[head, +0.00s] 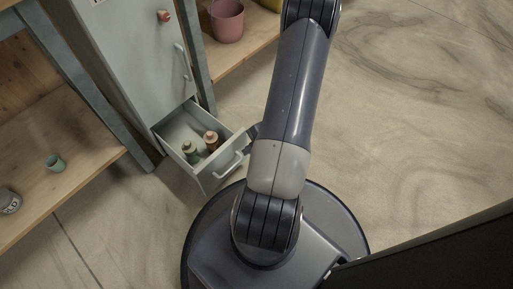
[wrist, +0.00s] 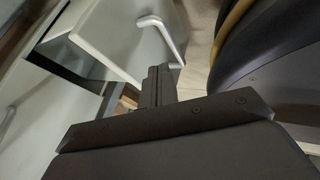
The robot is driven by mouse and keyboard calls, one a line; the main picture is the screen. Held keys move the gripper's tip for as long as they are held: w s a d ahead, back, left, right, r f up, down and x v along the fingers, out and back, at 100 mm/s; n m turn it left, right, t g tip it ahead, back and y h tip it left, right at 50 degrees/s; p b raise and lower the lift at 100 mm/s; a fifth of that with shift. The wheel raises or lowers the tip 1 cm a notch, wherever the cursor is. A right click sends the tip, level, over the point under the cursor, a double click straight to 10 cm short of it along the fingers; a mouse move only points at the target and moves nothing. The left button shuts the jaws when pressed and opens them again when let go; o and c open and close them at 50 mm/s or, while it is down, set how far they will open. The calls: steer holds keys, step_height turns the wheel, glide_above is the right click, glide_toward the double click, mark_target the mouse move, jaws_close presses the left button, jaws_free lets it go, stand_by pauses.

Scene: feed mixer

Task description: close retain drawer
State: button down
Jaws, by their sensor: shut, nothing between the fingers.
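The retain drawer (head: 207,178) is pulled out at the bottom of the pale grey-green cabinet (head: 140,60) in the head view. In the head view my arm mostly hides the gripper.
Wooden shelves with blue-grey posts flank the cabinet. The left shelf holds a small green cup (head: 54,163) and a grey jar (head: 9,201). A pink pot (head: 226,20) stands on the right shelf.

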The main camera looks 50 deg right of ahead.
mark_target(230, 149)
steer(key=w, duration=0.1)
steer(key=w+f+b, duration=0.1)
steer(key=w, duration=0.1)
steer(key=shift+w+a+f, duration=0.1)
steer(key=shift+a+f, duration=0.05)
steer(key=shift+a, duration=0.15)
steer(key=shift+w+b, duration=0.35)
steer(key=shift+w, duration=0.35)
steer(key=shift+w, duration=0.1)
